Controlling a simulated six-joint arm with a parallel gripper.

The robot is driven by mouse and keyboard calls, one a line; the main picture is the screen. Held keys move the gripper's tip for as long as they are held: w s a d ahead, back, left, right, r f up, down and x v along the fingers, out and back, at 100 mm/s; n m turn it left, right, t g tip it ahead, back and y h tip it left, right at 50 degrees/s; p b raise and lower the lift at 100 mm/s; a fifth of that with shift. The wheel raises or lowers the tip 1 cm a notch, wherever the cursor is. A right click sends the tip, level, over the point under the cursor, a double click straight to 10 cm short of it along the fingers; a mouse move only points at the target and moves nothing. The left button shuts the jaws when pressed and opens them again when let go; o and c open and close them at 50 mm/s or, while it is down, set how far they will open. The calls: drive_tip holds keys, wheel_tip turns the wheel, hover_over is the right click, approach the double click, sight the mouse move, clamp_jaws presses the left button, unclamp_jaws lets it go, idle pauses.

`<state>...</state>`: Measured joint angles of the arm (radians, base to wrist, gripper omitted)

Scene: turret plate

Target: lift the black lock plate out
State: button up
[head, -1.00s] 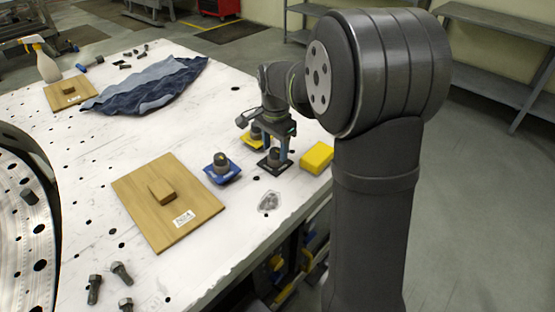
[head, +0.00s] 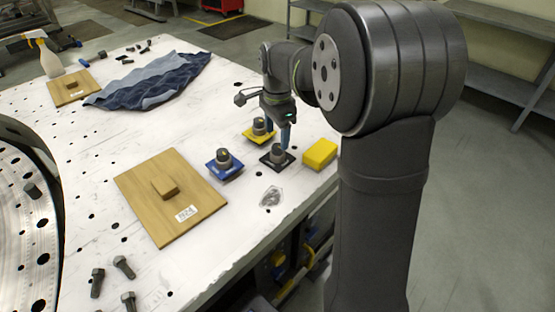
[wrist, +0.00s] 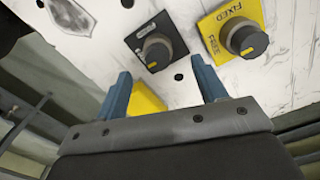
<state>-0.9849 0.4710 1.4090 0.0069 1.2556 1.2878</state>
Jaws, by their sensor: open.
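The black lock plate (head: 277,159) lies flat on the white table near its right edge, with a round grey knob standing on it. It also shows in the wrist view (wrist: 136,41), past my fingertips, its knob showing a yellow mark. My gripper (head: 284,138) is open and empty, just above and behind the black plate in the head view. In the wrist view, my two blue fingers (wrist: 163,80) are spread apart, with the plate ahead of the gap between them and not held.
A yellow plate (head: 249,135) with a knob, reading FREE and FIXED, sits close behind the black one. A blue plate (head: 216,171) lies left, a yellow block (head: 320,154) right. A clear piece (head: 271,197) and wooden board (head: 150,213) are nearer.

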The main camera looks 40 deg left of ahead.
sight(278, 146)
wheel_tip(278, 146, up, 11)
drive_tip(key=m, duration=0.9)
drive_tip(key=f, duration=1.1)
drive_tip(key=shift+s+d+f, duration=0.2)
drive_tip(key=shift+s+f, duration=0.15)
drive_tip(key=shift+s, duration=0.05)
drive_tip(key=shift+w+f, duration=0.2)
drive_tip(key=shift+f, duration=1.2)
drive_tip(key=shift+w+f, duration=0.2)
drive_tip(key=shift+f, duration=1.15)
